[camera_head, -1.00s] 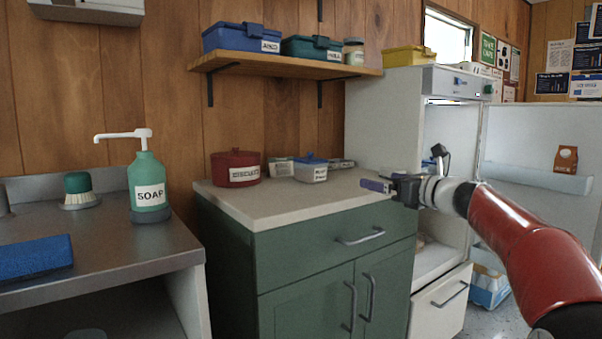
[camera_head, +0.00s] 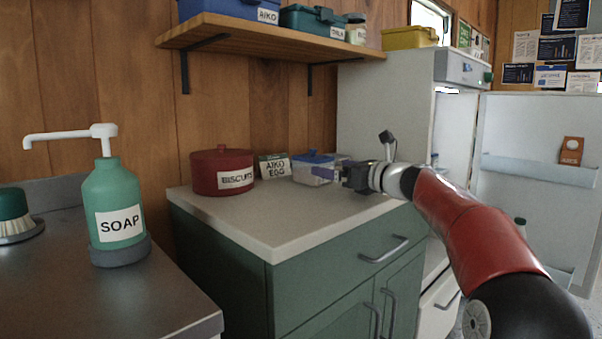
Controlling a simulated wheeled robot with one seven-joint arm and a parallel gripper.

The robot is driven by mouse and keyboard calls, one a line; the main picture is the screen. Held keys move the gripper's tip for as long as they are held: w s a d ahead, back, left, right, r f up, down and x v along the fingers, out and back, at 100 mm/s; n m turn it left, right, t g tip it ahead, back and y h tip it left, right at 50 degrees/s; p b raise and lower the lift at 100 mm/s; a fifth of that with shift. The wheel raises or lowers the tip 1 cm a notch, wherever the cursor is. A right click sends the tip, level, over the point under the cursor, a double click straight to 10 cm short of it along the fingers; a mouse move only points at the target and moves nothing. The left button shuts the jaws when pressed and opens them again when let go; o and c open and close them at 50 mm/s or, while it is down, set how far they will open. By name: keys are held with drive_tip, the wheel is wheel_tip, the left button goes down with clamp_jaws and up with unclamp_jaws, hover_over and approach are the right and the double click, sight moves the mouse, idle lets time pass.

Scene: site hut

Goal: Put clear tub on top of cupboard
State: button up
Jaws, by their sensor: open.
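The jaws are open, and I see nothing held.
A wooden shelf (camera_head: 250,43) hangs above. The open white fridge (camera_head: 383,105) is on the right. The cupboard top's front is clear.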

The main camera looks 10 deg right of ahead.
sight(313, 162)
drive_tip(key=p+x, duration=0.1)
drive_tip(key=x, duration=0.7)
drive_tip(key=shift+w+r+p, duration=0.1)
drive_tip(key=shift+w+p, duration=0.15)
drive_tip(key=shift+p, duration=0.15)
drive_tip(key=shift+c, duration=0.2)
